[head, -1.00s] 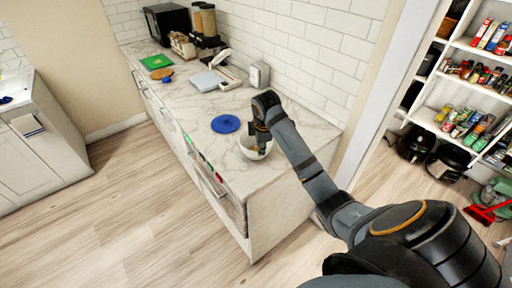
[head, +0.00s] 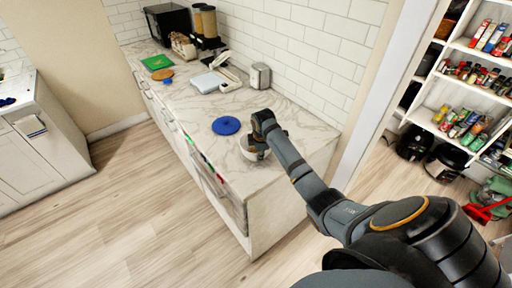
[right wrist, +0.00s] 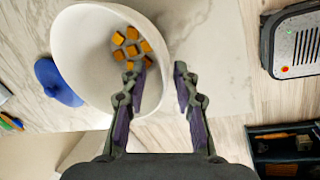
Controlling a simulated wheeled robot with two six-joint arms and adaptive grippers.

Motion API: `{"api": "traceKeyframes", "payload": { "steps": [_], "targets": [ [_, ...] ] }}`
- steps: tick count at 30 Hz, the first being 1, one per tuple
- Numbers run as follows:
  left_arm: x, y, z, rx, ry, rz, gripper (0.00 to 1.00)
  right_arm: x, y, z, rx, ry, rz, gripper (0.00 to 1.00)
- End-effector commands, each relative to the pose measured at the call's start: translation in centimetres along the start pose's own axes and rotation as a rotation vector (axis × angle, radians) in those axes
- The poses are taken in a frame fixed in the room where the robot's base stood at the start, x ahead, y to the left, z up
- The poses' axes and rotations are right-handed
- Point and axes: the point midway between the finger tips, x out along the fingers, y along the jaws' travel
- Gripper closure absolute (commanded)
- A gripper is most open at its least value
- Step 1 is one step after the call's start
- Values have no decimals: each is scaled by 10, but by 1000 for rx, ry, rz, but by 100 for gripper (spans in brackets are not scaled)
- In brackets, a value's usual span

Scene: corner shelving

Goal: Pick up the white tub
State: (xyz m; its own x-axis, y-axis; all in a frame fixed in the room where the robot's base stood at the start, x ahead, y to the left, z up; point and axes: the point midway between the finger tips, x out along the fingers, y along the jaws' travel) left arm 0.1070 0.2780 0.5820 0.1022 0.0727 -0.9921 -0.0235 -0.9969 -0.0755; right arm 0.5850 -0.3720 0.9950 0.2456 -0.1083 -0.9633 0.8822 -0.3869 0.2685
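The white tub (head: 247,154) is a round, open bowl near the front end of the marble counter. In the right wrist view the tub (right wrist: 82,60) has several orange cubes in it. My right gripper (right wrist: 157,70) is open at its right rim. One finger reaches over the inside of the tub and the other is outside, with the wall between them and a gap showing. In the head view my right gripper (head: 262,148) partly hides the tub. My left gripper is not in view.
A blue round lid (head: 226,125) lies on the counter (head: 285,130) behind the tub. A metal toaster-like box (head: 260,75) stands by the wall. A white appliance (head: 208,82) and a green board (head: 158,62) are farther back. Stocked shelves (head: 470,90) stand at the right.

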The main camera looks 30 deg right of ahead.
Motion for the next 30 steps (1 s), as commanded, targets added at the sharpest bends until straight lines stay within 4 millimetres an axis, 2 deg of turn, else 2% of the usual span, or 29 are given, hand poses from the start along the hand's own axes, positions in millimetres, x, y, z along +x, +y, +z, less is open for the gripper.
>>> {"api": "traceKeyframes", "payload": {
  "steps": [3,10,15,17,30],
  "targets": [
    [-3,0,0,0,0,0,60,11,0,0,0,0,0,70],
    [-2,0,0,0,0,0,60,13,0,0,0,0,1,72],
    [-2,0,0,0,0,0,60,13,0,0,0,0,1,95],
    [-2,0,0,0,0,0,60,13,0,0,0,0,1,100],
    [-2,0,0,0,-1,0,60,12,0,0,0,0,3,100]
  ]
}}
